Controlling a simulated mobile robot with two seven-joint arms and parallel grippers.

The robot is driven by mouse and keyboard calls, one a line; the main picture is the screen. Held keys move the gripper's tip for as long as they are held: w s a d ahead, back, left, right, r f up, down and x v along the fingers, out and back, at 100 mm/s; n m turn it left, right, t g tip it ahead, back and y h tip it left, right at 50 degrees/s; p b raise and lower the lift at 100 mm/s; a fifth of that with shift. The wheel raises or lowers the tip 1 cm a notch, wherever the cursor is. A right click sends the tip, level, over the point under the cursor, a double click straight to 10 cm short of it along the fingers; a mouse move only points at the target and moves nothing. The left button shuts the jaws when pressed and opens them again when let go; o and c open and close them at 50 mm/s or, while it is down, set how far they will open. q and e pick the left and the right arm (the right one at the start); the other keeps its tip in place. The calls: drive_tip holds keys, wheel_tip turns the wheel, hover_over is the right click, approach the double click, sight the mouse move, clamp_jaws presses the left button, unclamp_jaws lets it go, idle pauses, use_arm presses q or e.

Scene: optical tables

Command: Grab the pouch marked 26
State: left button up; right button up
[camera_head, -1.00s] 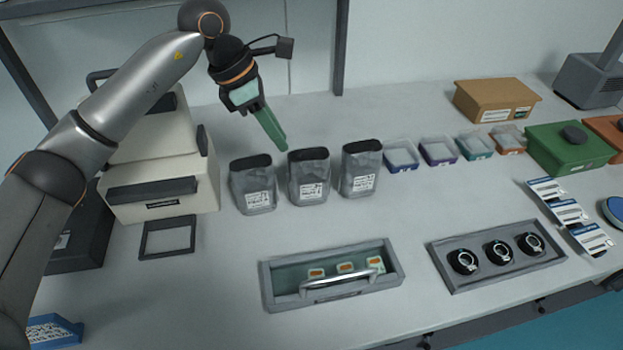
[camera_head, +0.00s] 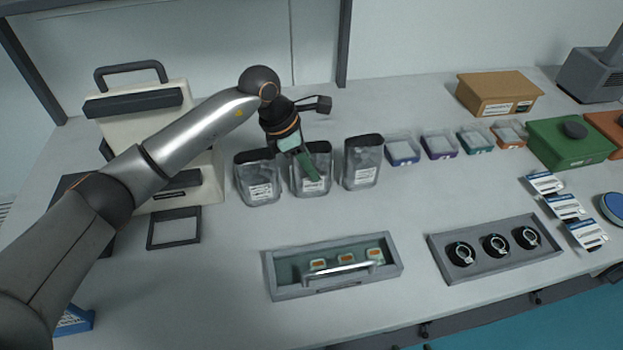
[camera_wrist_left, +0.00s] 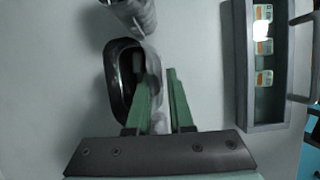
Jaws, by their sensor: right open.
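Three grey pouches with black tops and white labels stand in a row: a left pouch (camera_head: 259,181), a middle pouch (camera_head: 326,183) and a right pouch (camera_head: 362,165). The print on their labels is too small to read, so I cannot tell which is marked 26. My left gripper (camera_head: 314,178) is at the middle pouch and hides part of its front. In the left wrist view its two green fingers (camera_wrist_left: 160,95) are apart, with a pouch (camera_wrist_left: 120,70) by the left finger and some grey pouch wall showing in the gap. My right gripper is not in view.
A tray with a metal handle (camera_head: 270,283) lies in front of the pouches. A tray of black round parts (camera_head: 440,268) is to its right. Small coloured bins (camera_head: 402,152) stand right of the pouches, and white cases (camera_head: 212,180) are to the left.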

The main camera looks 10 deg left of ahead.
use_arm(q)
clamp_jaws()
drive_tip(key=shift+r, duration=0.1)
idle(1.3)
